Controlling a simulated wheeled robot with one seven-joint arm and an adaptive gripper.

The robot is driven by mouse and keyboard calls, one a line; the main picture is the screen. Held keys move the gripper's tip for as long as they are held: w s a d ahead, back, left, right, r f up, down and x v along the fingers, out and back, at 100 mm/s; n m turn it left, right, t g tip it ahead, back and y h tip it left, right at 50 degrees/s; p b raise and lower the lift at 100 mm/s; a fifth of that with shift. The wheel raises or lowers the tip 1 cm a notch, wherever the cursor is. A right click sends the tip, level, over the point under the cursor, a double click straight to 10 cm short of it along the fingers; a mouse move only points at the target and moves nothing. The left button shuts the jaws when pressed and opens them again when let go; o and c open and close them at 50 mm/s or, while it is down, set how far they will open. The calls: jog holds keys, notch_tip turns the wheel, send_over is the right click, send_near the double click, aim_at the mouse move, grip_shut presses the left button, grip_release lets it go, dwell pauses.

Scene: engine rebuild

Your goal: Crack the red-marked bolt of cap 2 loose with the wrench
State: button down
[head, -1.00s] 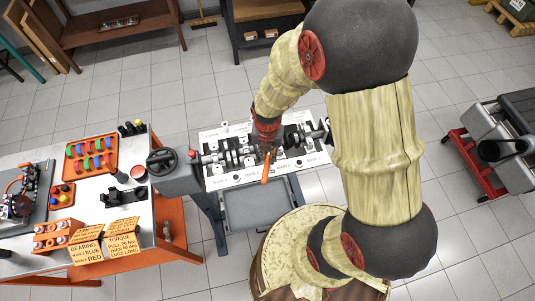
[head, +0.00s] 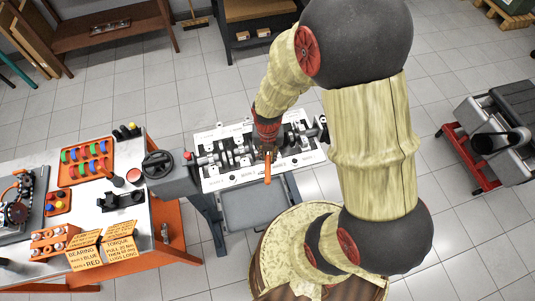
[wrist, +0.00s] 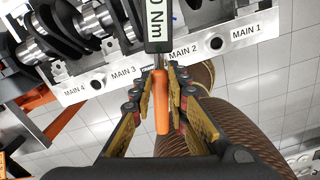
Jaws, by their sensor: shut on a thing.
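My gripper (wrist: 163,90) is shut on the wrench, around its orange handle (wrist: 161,118). The wrench's dark body, with a white "0 Nm" label (wrist: 157,14), reaches over the engine block beside the MAIN 2 label (wrist: 183,50). In the head view the orange handle (head: 268,170) hangs over the near edge of the engine block (head: 235,178). The wrench's working end is out of the wrist view, and my arm hides it in the head view. I cannot see the red-marked bolt or whether the wrench sits on it.
The crankshaft (wrist: 62,35) lies along the block, left of the wrench. A grey tray (head: 255,208) is below the block's near side. The workbench (head: 150,222) with parts trays stands left. A red and grey cart (head: 500,140) stands right, with clear floor between.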

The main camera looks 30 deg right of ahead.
jog(key=shift+d, duration=0.1)
jog(key=shift+s+d+n, duration=0.25)
jog(key=shift+d+n, duration=0.15)
jog(key=shift+d, duration=0.05)
jog(key=shift+w+a+m, duration=0.3)
jog(key=shift+a+m, duration=0.2)
jog(key=shift+a, duration=0.1)
dwell(0.8)
jog(key=shift+r+p, duration=1.3)
jog(key=shift+p, duration=0.35)
dwell(3.0)
